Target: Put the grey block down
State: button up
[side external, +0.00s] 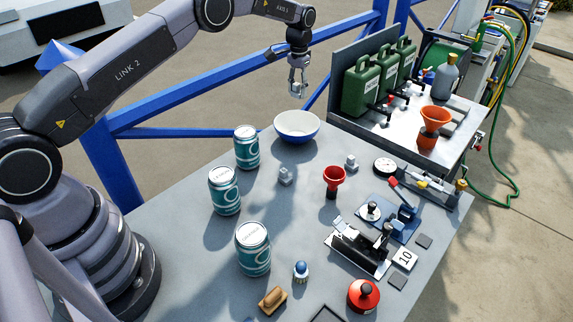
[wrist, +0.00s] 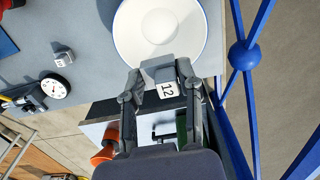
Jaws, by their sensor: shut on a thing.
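My gripper (side external: 298,90) is raised above the table's far edge, above the white-and-blue bowl (side external: 297,127). In the wrist view my gripper (wrist: 161,95) is shut on a grey block (wrist: 152,72) with a white label reading 12. The block hangs between the fingers. The bowl also shows in the wrist view (wrist: 135,35), beyond the block and looking empty apart from its raised round middle. In the side view the held block is too small to make out clearly.
Two small grey blocks stand on the table (side external: 225,285), one left (side external: 285,175) and one right (side external: 351,162). Several teal cans (side external: 253,248) stand at left. A blue railing (side external: 225,90) runs behind.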

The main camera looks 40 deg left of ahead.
aim_at(298, 92)
jog(key=shift+f, duration=5.4)
jog(key=o, duration=1.1)
jog(key=shift+r, duration=3.55)
